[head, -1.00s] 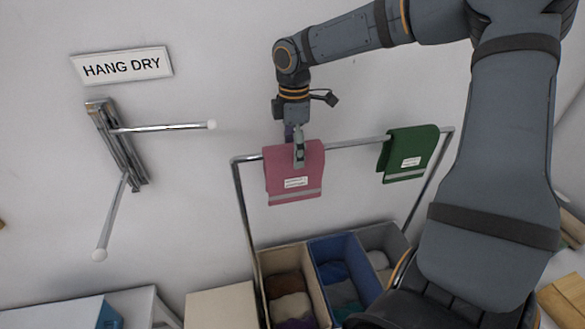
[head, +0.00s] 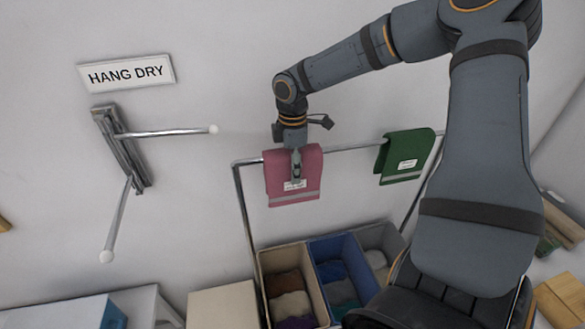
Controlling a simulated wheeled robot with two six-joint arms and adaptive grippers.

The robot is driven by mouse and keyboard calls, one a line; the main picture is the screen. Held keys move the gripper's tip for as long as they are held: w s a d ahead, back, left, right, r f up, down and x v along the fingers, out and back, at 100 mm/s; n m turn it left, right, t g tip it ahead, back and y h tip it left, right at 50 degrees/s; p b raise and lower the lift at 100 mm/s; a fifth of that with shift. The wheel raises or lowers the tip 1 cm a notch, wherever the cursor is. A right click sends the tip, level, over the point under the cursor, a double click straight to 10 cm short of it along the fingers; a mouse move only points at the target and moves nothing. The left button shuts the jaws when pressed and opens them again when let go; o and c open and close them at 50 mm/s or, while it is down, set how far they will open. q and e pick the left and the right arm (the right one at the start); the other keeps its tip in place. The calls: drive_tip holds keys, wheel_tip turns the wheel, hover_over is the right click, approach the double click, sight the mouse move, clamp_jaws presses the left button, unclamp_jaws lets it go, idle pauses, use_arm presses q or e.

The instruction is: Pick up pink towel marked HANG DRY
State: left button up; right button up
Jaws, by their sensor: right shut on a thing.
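The pink towel (head: 308,182) hangs over the left part of a metal rail (head: 352,147). It has a small white label and a grey stripe near its lower edge; the label's writing is too small to read. My right gripper (head: 296,180) points down over the front of the towel, with its fingers shut on it. The gripper covers the middle of the towel and part of the label. The towel still lies over the rail. My left gripper is not in view.
A green towel (head: 405,153) hangs farther right on the rail. A HANG DRY sign (head: 126,73) is on the wall above a rack with two arms (head: 170,132). Below the rail stand a beige bin (head: 309,286), a blue bin (head: 352,252) and a grey bin, holding folded cloths.

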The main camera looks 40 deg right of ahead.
drive_tip(key=shift+c, duration=0.2)
wheel_tip(320, 180, up, 10)
drive_tip(key=shift+r+b, duration=0.2)
drive_tip(key=shift+b, duration=1.05)
wheel_tip(320, 180, up, 8)
drive_tip(key=p, duration=0.5)
drive_tip(key=shift+f+p, duration=0.15)
drive_tip(key=shift+p, duration=0.15)
drive_tip(key=shift+f, duration=0.1)
